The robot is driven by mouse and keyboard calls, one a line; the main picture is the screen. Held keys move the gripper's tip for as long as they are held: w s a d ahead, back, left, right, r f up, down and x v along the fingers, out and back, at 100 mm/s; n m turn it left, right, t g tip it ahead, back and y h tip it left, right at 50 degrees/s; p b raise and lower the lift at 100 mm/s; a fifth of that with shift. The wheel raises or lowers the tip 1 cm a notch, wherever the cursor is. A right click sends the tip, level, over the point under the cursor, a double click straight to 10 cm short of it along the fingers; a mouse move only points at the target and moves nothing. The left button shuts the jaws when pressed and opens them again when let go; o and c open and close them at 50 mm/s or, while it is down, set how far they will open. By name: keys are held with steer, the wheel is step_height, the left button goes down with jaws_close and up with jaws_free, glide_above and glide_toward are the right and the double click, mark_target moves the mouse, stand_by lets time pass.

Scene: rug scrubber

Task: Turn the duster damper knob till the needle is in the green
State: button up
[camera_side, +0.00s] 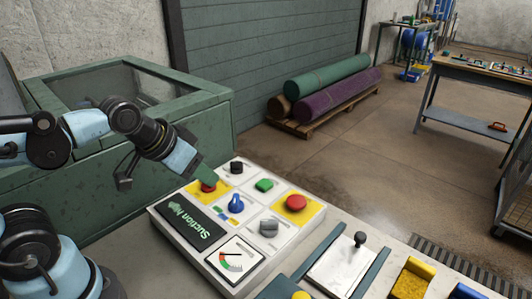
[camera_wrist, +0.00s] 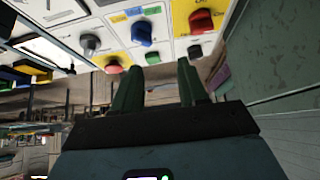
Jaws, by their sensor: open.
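The white control panel (camera_side: 160,215) carries a gauge (camera_side: 236,258) with a thin dark needle and coloured bands; I cannot tell the needle's exact reading. A grey knob (camera_side: 268,228) sits beside the gauge and shows in the wrist view (camera_wrist: 90,43). A blue knob (camera_side: 236,204) with coloured marks is near it, also in the wrist view (camera_wrist: 142,32). Labels are too small to tell which is the duster damper knob. My gripper (camera_side: 165,178) is open and empty above the panel's back left side. Its two green fingers show in the wrist view (camera_wrist: 160,88), apart from the knobs.
The panel also has a red mushroom button (camera_side: 297,202), a green button (camera_side: 264,185), a black knob (camera_side: 236,167), a red control (camera_side: 208,186) partly behind a finger, and a dark "Suction high" display (camera_side: 188,222). A green bin (camera_side: 205,100) stands behind. A clipboard-like plate (camera_side: 340,265) lies right.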

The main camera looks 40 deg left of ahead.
steer(key=m+g, duration=0.7)
steer(key=m, duration=0.3)
glide_toward(269, 221)
step_height(269, 221, down, 8)
steer(key=shift+f, duration=0.25)
jaws_close()
